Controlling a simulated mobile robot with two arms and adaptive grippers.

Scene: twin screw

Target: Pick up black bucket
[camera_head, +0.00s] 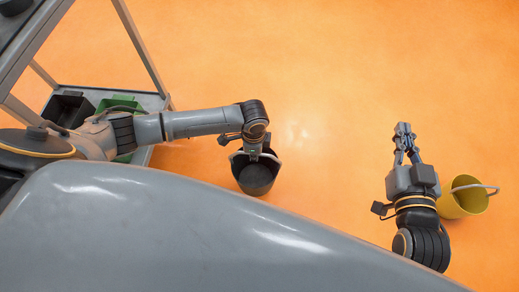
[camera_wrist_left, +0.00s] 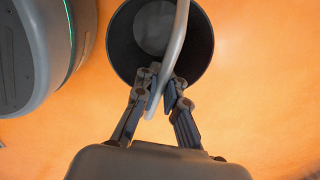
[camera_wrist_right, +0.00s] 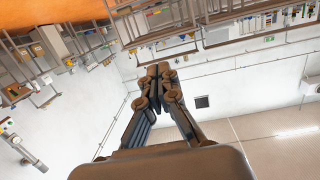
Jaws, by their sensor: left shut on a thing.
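The black bucket (camera_head: 256,181) hangs or stands below my left gripper in the head view, its open top facing up. My left gripper (camera_head: 254,150) is shut on the bucket's grey handle. In the left wrist view the bucket (camera_wrist_left: 200,45) shows as a dark round opening with a grey inside. The handle (camera_wrist_left: 180,30) passes between the fingertips of my left gripper (camera_wrist_left: 160,84). I cannot tell whether the bucket touches the floor. My right gripper (camera_head: 403,130) is empty with its fingertips together; in the right wrist view its fingers (camera_wrist_right: 158,78) meet.
A yellow bucket (camera_head: 462,203) with a pale handle stands tilted beside my right arm. A grey shelf frame (camera_head: 150,101) at the left holds a black bin (camera_head: 68,108) and a green bin (camera_head: 121,104). The orange floor (camera_head: 320,70) ahead is clear.

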